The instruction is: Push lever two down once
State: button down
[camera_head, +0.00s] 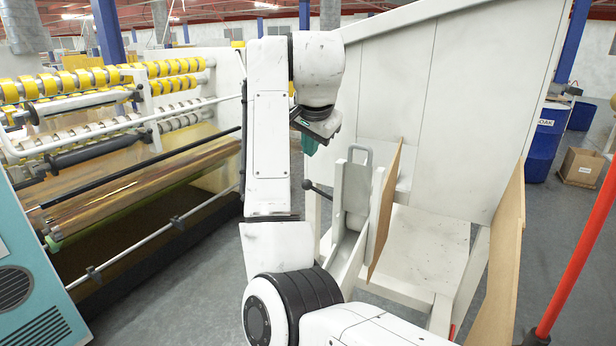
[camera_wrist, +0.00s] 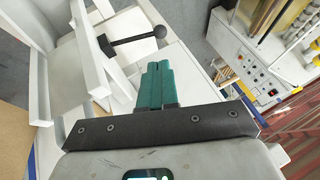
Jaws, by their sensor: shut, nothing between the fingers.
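A black lever (camera_wrist: 135,39) with a round ball knob is mounted on the white machine frame. In the head view the lever (camera_head: 318,189) sticks out to the left from the frame, its knob at the left end. I cannot tell from any marking which number this lever has. My gripper (camera_wrist: 157,68) has green fingers, shut together with nothing between them. In the head view my gripper (camera_head: 309,147) hangs above the lever, apart from it. In the wrist view the fingertips are below the knob in the picture, with a gap between.
A white machine housing (camera_head: 460,110) stands behind and right of my arm. Brown boards (camera_head: 385,212) stand beside the lever's frame. A roller machine with yellow tape rolls (camera_head: 75,82) is at left. A red post (camera_head: 575,265) is at right. In the wrist view a control panel (camera_wrist: 258,75) shows at right.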

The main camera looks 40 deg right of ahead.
aim_at(307, 183)
jog(key=p+x, duration=0.2)
jog(key=x, duration=1.1)
jog(key=shift+f, duration=0.15)
